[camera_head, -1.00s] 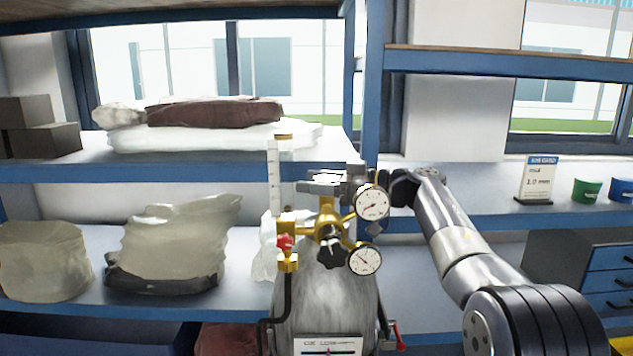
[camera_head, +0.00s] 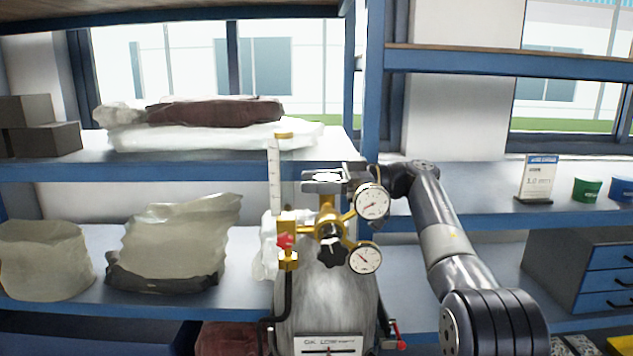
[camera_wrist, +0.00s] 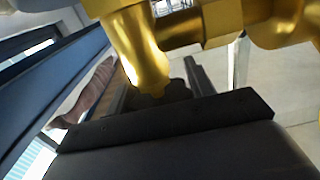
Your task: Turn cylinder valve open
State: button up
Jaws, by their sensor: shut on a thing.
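The gas cylinder (camera_head: 325,300) stands upright at the centre of the head view, with brass valve and regulator parts (camera_head: 326,215) on top. Two round gauges and a black star knob (camera_head: 331,252) face me. My gripper (camera_head: 326,180) reaches in from the right at the top of the brass parts, partly behind the upper gauge (camera_head: 371,202). It is shut on the cylinder valve, whose handle is mostly hidden. In the wrist view, brass fittings (camera_wrist: 145,50) pass close over my dark jaws (camera_wrist: 160,88), and a dark rounded shape lies between them.
A clear flow tube (camera_head: 274,178) and a red knob (camera_head: 285,241) are left of the valve. Blue shelving surrounds the cylinder, with wrapped sacks (camera_head: 175,245) at left. A sign (camera_head: 538,180) and a green cup (camera_head: 587,190) stand on the right shelf.

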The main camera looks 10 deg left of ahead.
jog(key=shift+r+n+g, duration=0.25)
jog(key=shift+n+g, duration=0.25)
jog(key=shift+g, duration=0.3)
jog(key=shift+s+f+n+g+h, duration=0.1)
jog(key=shift+s+n+g+h, duration=0.05)
jog(key=shift+n+g+h, duration=0.35)
jog(key=o, duration=1)
jog(key=shift+f, duration=0.15)
jog(key=shift+c, duration=0.2)
jog(key=shift+m+t+y, duration=0.3)
jog(key=shift+m+t, duration=0.3)
jog(key=shift+t, duration=0.1)
jog(key=shift+w+m+t+y, duration=0.2)
jog(key=shift+m+t+y, duration=0.1)
jog(key=shift+m+t, duration=0.5)
